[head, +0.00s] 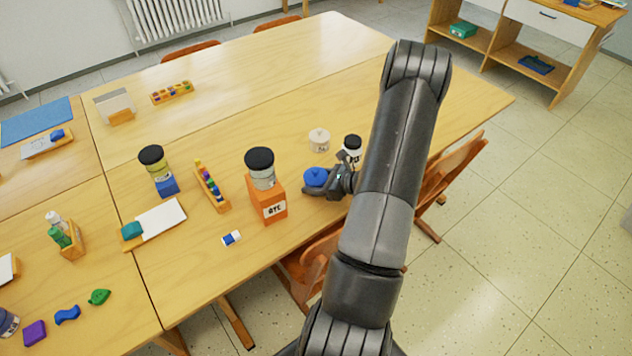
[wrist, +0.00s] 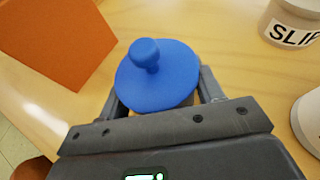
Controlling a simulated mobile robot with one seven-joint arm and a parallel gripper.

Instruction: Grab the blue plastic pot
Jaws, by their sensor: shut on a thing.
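The blue plastic pot (head: 316,177) is near the right part of the table, with its round knobbed lid on top. In the wrist view the blue lid (wrist: 158,76) fills the middle, and the pot's body below it is mostly hidden. My gripper (head: 328,190) is at the pot from the right and front, with one finger on each side under the lid. In the wrist view my gripper (wrist: 158,100) is shut on the pot. I cannot tell whether the pot's base touches the table.
An orange box (head: 268,200) stands close left of the pot. A white lidded pot (head: 319,139) is behind it, and a black-lidded jar (head: 352,146) is behind my gripper. A blue and white eraser (head: 232,238) lies at the table's front. Wooden chairs (head: 452,170) stand along the edge.

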